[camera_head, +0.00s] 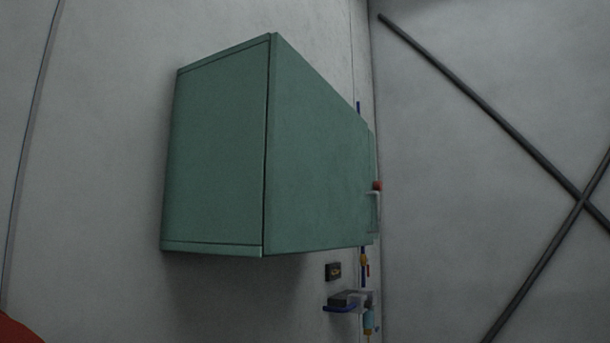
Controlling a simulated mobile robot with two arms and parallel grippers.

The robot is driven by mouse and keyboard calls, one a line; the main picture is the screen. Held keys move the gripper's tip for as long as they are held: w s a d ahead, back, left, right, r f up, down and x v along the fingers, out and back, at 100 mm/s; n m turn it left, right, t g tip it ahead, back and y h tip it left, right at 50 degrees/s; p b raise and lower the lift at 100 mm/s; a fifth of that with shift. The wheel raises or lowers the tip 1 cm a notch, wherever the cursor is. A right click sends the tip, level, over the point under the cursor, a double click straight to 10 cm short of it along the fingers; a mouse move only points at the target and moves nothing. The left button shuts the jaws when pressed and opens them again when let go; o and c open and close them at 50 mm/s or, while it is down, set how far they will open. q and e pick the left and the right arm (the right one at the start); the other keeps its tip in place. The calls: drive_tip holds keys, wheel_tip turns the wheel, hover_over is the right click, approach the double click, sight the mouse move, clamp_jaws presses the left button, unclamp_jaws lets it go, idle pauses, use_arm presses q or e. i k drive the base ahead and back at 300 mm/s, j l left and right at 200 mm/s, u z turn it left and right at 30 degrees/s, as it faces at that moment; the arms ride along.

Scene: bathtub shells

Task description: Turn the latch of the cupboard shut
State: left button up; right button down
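The green cupboard (320,165) hangs on the grey wall in the middle of the head view, seen from its side and front. Its door looks flush with the body. At the door's far right edge is a small latch or handle (376,205) with a red part on top, seen almost edge-on. I cannot tell how the latch is turned. Neither of my grippers shows in the head view.
A small dark plate (333,271) is on the wall above. Crossed dark bars (490,112) run along the right wall. Space before the cupboard looks clear.

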sight(377, 185)
drive_tip(key=i+l+u, duration=0.1)
drive_tip(key=i+l, duration=0.8)
drive_tip(key=l, duration=0.1)
